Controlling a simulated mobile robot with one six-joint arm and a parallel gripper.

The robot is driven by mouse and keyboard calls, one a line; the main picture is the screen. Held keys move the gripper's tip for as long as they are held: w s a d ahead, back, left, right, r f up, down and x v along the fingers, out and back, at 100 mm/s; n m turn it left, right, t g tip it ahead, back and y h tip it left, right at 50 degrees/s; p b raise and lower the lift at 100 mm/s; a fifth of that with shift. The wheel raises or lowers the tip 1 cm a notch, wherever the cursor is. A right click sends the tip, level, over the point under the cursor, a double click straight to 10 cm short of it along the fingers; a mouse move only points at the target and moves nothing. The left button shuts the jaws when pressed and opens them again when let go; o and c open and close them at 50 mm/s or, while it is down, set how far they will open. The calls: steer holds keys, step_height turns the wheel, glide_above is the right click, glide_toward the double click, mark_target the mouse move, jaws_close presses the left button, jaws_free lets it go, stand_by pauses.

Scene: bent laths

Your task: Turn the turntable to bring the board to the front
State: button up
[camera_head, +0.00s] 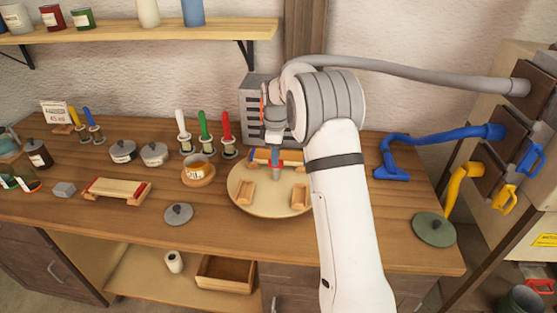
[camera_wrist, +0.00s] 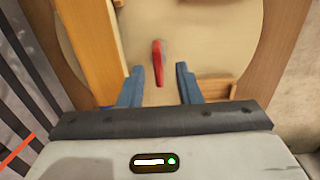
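The turntable (camera_head: 262,207) is a round pale wooden disc on the bench, and its surface also fills much of the wrist view (camera_wrist: 200,40). A wooden board (camera_head: 260,156) with blue and red parts lies across its back side, partly hidden by my gripper. A long wooden piece also shows at the left of the wrist view (camera_wrist: 98,45). A small red upright part (camera_wrist: 158,62) stands between and beyond my blue fingertips. My gripper (camera_head: 275,150) points down over the back of the turntable. In the wrist view its fingers (camera_wrist: 159,78) are apart, with nothing clasped.
Small wooden blocks sit on the turntable's left (camera_head: 245,192) and right (camera_head: 299,196). A grey vented box (camera_head: 258,98) stands close behind.

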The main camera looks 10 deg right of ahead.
mark_target(276, 171)
steer(key=shift+f, duration=1.45)
steer(key=shift+c, duration=0.4)
jaws_close()
steer(key=shift+d, duration=0.25)
